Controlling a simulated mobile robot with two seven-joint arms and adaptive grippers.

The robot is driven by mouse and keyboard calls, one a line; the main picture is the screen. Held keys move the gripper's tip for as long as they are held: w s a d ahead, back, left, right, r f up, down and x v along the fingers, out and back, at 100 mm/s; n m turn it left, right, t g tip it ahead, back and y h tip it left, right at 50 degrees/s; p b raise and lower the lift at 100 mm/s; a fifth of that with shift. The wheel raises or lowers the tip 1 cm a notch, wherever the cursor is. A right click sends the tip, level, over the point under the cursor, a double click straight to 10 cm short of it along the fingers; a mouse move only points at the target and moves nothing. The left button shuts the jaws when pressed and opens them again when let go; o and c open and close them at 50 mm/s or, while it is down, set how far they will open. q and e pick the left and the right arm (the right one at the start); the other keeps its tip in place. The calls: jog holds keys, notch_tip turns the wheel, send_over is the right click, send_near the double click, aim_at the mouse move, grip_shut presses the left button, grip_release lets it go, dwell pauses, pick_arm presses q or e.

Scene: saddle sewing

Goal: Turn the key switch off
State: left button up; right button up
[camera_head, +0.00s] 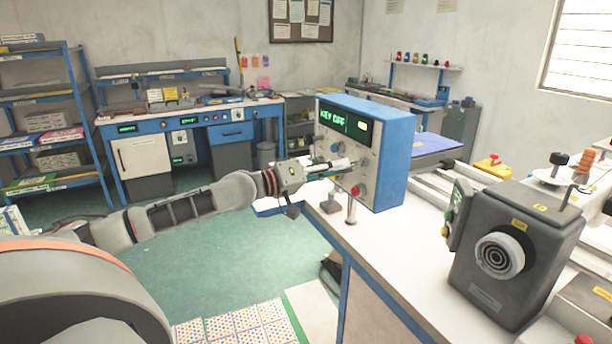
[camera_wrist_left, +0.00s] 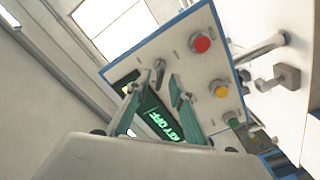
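The control box (camera_head: 385,150) is blue with a pale front panel and stands on the white bench. Its green display (camera_head: 335,118) reads KEY OFF, and the display also shows in the left wrist view (camera_wrist_left: 163,122). A small metal piece that looks like the key switch (camera_wrist_left: 160,66) sticks out of the panel. My left gripper (camera_head: 343,164) is at the panel front; in the left wrist view its two fingers (camera_wrist_left: 158,82) are apart, with the metal piece just beyond the gap between their tips. I cannot tell whether they touch it. My right gripper is not in view.
A red button (camera_wrist_left: 201,43) and a yellow button (camera_wrist_left: 221,91) sit on the panel close to my left fingers. A metal post (camera_head: 351,208) stands on the bench before the box. A grey machine (camera_head: 515,250) stands to the right. Green floor lies open on the left.

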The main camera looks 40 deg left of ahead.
pick_arm(q)
jog(key=v, duration=0.9)
dwell(0.4)
jog(key=shift+s, duration=0.1)
dwell(0.3)
jog(key=s+d+f+m+g+y, duration=0.1)
jog(key=s+d+f, duration=0.2)
jog(key=f, duration=0.8)
jog(key=s+d+f+m+g+y, duration=0.1)
jog(key=s+d+f, duration=0.15)
jog(key=f, duration=0.75)
jog(key=s+d+f+m+g+y, duration=0.1)
jog(key=s+d+f, duration=0.25)
jog(key=f, duration=0.75)
jog(key=s+d+f+m+g, duration=0.1)
jog(key=s+d+f+m, duration=0.2)
jog(key=s+d+f, duration=0.4)
jog(key=s+d+f+m+g+y, duration=0.1)
jog(key=s+d+f+m, duration=0.2)
jog(key=s+d+f, duration=0.4)
jog(key=d, duration=0.4)
jog(key=shift+d+g, duration=0.2)
jog(key=shift+g, duration=0.2)
